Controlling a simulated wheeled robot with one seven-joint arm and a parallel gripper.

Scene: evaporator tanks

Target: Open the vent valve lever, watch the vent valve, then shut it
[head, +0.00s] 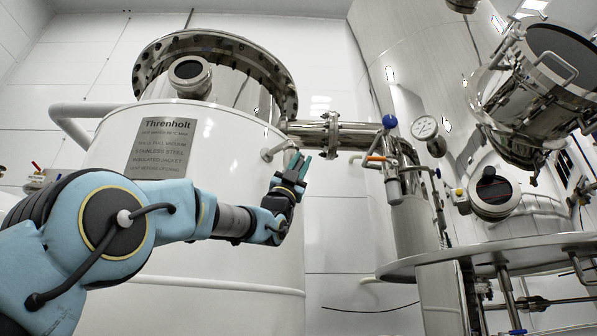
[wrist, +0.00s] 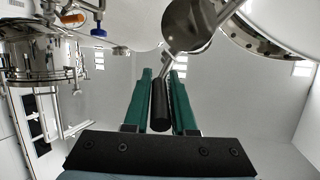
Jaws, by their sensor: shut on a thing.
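The vent valve lever shows in the wrist view as a black cylindrical grip (wrist: 160,108) on a silver rod. The rod runs up to a round metal valve body (wrist: 187,24). My gripper (wrist: 162,76) has its two green fingers on either side of the black grip and is shut on it. In the head view my gripper (head: 299,162) is at the right side of the white tank (head: 245,225), just below the pipe. A small silver fitting (head: 274,150) is beside the fingertips. The black grip is hidden by my gripper there, so the lever's angle is hard to tell.
The tank bears a "Threnholt" plate (head: 160,148). A steel pipe (head: 355,134) runs right from it to a valve with a blue knob (head: 389,122) and an orange lever (head: 377,158). A gauge (head: 424,128) and a round steel platform (head: 490,255) are further right.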

